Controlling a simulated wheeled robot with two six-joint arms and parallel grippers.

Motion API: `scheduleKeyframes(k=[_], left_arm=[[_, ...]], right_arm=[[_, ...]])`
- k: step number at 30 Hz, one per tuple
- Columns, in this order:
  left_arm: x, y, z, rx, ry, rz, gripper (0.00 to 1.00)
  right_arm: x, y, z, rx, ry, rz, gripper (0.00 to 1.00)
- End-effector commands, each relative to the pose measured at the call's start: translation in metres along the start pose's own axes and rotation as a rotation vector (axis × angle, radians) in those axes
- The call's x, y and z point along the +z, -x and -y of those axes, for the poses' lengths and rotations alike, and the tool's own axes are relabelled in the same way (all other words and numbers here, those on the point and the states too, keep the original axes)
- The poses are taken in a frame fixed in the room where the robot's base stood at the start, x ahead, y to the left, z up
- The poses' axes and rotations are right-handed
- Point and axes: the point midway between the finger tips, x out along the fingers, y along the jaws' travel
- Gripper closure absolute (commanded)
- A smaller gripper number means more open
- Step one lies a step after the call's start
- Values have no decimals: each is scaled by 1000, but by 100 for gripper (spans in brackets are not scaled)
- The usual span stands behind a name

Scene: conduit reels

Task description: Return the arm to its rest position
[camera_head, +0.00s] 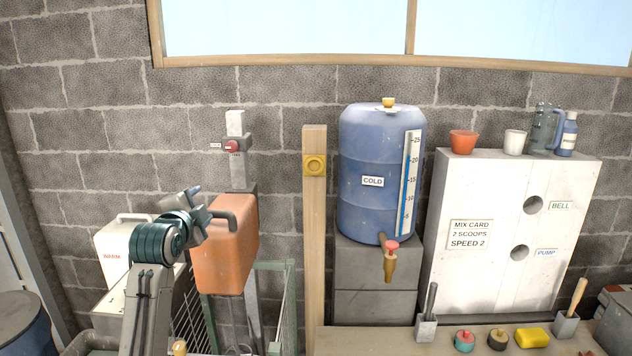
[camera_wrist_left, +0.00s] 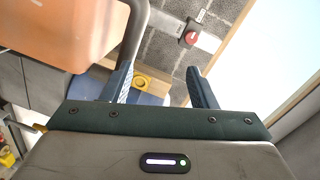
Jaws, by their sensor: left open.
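My left arm comes up from the lower left in the head view. Its left gripper (camera_head: 205,200) is raised, in front of or beside the upper part of an orange container (camera_head: 226,255). In the left wrist view the left gripper (camera_wrist_left: 160,68) has its two blue fingers spread, with nothing between them. The orange container (camera_wrist_left: 65,28) and its grey handle (camera_wrist_left: 136,38) lie just beyond the left finger there. I cannot tell whether they touch. My right gripper is in no view.
A white "WARM" container (camera_head: 112,243) stands behind my arm. A red knob (camera_head: 232,146) is on the wall post above. A wooden post (camera_head: 315,230), blue "COLD" barrel (camera_head: 372,150) and white panel (camera_head: 500,220) stand to the right. The counter (camera_head: 375,341) holds several small items.

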Motion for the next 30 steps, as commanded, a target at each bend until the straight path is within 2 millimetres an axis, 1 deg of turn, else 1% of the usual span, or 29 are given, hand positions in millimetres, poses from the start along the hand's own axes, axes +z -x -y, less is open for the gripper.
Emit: scheduleKeyframes(k=[1,5,8,11,12,14,15,17,18,20,21,23,24,26,27,30], left_arm=[[4,3,-13,20,17,8,46],[16,14,-49,75,77,32,46],[26,26,-82,126,133,58,46],[38,44,-122,189,204,96,46],[45,54,-142,220,238,117,46],[55,73,-174,271,297,155,46],[61,88,-196,305,340,185,46],[71,112,-227,355,404,233,46],[77,129,-247,387,445,266,46],[85,155,-274,432,508,319,46],[90,174,-292,462,547,357,46],[97,203,-316,502,607,417,46],[101,223,-330,526,646,458,46],[107,254,-350,562,702,524,46],[110,274,-362,581,738,568,46],[116,319,-384,621,813,668,46]], right_arm=[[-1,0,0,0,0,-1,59],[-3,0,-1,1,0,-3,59],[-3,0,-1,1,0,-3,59],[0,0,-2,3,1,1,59],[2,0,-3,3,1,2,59],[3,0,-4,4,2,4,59],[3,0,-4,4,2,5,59],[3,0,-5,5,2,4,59],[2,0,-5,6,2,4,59],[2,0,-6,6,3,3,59],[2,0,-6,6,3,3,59],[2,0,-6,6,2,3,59],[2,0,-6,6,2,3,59],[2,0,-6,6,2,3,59],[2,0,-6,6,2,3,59],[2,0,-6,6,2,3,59]])
